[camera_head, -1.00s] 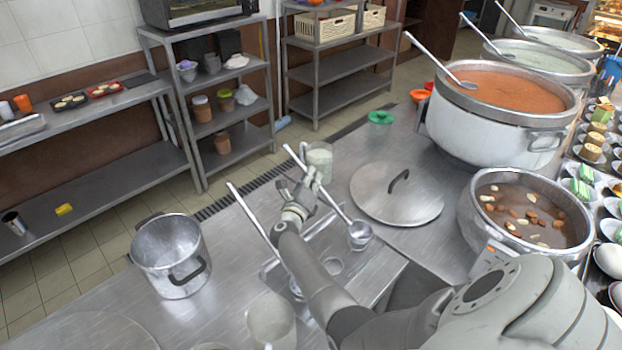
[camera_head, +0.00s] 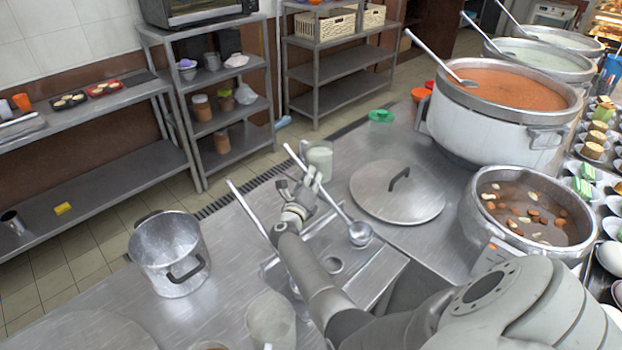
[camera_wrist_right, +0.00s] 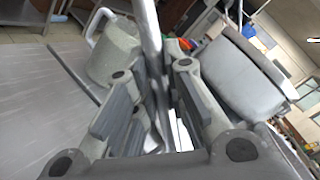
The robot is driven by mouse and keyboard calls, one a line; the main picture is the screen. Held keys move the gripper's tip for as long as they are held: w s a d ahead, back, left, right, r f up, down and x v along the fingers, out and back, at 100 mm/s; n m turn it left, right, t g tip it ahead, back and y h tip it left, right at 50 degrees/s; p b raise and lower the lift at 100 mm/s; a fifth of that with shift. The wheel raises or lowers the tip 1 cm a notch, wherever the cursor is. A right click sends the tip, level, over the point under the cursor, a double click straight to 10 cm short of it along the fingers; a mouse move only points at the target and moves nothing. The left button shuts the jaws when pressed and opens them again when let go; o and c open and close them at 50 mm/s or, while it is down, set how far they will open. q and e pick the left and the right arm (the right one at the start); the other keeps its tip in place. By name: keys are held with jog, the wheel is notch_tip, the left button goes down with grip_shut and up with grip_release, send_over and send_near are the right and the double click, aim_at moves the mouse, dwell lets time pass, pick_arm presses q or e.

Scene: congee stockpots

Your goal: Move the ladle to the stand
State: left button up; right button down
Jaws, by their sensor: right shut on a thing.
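A steel ladle slants across the middle of the head view, its long handle at upper left and its bowl (camera_head: 361,233) at lower right. My right gripper (camera_head: 311,184) is shut on the ladle handle. In the right wrist view the handle (camera_wrist_right: 150,45) runs between the two fingers of the right gripper (camera_wrist_right: 158,110). The steel stand (camera_head: 386,272), a low tray with round holes, sits below the ladle, partly hidden by my right arm. The bowl appears over its back right edge; I cannot tell whether they touch. My left gripper is out of view.
A second handle (camera_head: 247,208) leans left of my arm. A pale cup (camera_head: 320,158) stands behind the gripper and a pale jug (camera_head: 271,322) in front. A pot lid (camera_head: 375,196), soup pot (camera_head: 530,212) and large pot (camera_head: 480,125) are right. An empty pot (camera_head: 170,254) is left.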

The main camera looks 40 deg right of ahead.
jog(key=shift+f+b, duration=0.35)
jog(key=shift+b, duration=0.1)
jog(key=c, duration=1.4)
grip_release()
jog(key=v, duration=0.7)
jog(key=shift+s+a, duration=0.1)
jog(key=shift+a, duration=0.15)
